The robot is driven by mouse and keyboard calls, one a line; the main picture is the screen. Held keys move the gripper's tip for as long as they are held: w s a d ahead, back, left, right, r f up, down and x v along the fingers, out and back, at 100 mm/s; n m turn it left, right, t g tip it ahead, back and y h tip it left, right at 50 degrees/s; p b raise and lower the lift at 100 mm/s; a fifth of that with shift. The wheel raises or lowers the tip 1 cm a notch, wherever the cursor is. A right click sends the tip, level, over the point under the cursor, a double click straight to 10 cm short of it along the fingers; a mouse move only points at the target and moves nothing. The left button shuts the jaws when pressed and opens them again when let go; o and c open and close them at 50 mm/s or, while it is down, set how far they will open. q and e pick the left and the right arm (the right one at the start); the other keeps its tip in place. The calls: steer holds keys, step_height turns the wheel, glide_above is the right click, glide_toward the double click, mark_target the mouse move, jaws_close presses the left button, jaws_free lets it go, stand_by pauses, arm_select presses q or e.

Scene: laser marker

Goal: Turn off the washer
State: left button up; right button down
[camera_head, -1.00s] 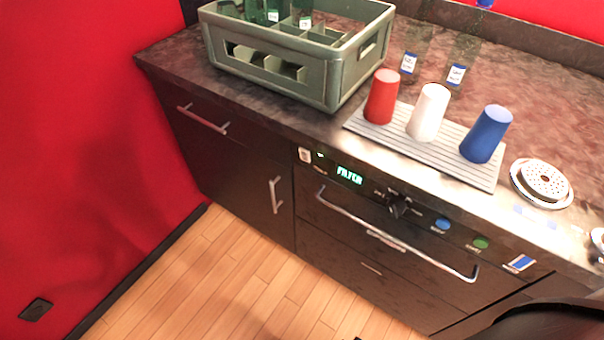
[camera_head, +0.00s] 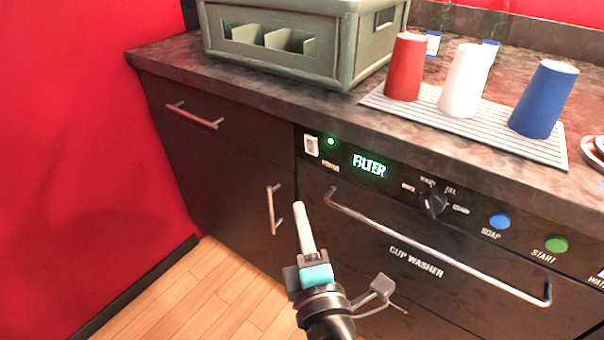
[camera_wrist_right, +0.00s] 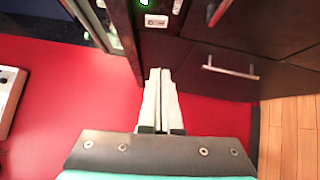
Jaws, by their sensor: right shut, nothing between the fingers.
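The cup washer (camera_head: 405,255) is a dark front with a long silver handle, built in under the counter. Its white power switch (camera_head: 311,146) is at the left end of the control panel, beside a lit green lamp (camera_head: 331,141). In the right wrist view the shut fingertips (camera_wrist_right: 160,72) point toward the panel, where the switch (camera_wrist_right: 156,21) shows ahead. My left gripper is not in view.
On the panel are a black knob (camera_head: 433,203), a blue soap button (camera_head: 499,222) and a green start button (camera_head: 556,244). Red, white and blue cups stand on a ribbed mat (camera_head: 545,151). A green crate (camera_head: 345,50) sits on the counter. A cabinet handle (camera_head: 272,210) is left of the gripper.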

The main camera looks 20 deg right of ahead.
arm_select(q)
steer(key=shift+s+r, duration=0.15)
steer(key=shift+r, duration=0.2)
arm_select(e)
steer(key=shift+s+d+r, duration=0.1)
steer(key=shift+d+r, duration=0.05)
steer(key=shift+r, duration=0.25)
steer(key=shift+s+d+r, duration=0.1)
steer(key=shift+d+r, duration=0.05)
steer(key=shift+r, duration=0.25)
steer(key=p, duration=0.1)
glide_toward(304, 139)
steer(key=w+a, duration=0.3)
steer(key=w+d, duration=0.3)
steer(key=shift+d, duration=0.25)
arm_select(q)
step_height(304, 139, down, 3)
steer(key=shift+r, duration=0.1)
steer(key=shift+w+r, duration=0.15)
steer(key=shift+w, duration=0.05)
arm_select(e)
steer(key=shift+r, duration=0.1)
